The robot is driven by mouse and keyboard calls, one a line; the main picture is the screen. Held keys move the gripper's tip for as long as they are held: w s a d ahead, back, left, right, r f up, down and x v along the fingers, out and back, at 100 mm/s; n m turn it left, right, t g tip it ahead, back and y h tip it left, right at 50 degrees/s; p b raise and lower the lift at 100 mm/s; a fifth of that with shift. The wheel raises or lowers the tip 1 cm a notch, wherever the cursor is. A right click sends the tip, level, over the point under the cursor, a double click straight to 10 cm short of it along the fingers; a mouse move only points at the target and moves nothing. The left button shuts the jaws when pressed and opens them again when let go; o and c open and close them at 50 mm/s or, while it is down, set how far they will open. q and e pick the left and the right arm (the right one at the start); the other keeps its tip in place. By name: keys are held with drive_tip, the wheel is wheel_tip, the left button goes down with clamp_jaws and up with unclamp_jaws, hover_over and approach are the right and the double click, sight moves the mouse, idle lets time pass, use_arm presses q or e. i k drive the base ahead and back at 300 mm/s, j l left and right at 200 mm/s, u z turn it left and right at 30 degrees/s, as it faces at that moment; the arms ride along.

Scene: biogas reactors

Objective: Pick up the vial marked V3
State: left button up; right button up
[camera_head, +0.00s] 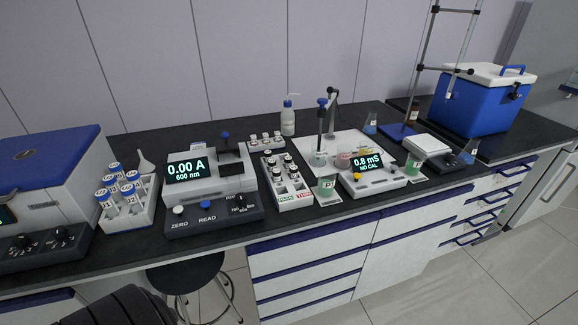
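Small vials with dark caps (277,169) stand upright in a white rack (293,200) in the middle of the bench, right of the photometer. More small vials stand in a second white rack (266,147) behind it. The markings on these vials are too small to read, so I cannot tell which one is V3. Neither of my grippers is in view.
A photometer (212,178) reads 0.00 A. Blue-capped tubes (128,195) stand in a rack left of it. A conductivity meter (372,181), green-filled beakers (326,187), a wash bottle (288,119) and a blue cooler (477,106) stand rightward. A stool (187,273) is below the bench.

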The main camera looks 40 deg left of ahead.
sight(288, 160)
drive_tip(key=i+l, duration=0.2)
drive_tip(key=i, duration=0.25)
drive_tip(key=i+l, duration=0.2)
drive_tip(key=i, duration=0.25)
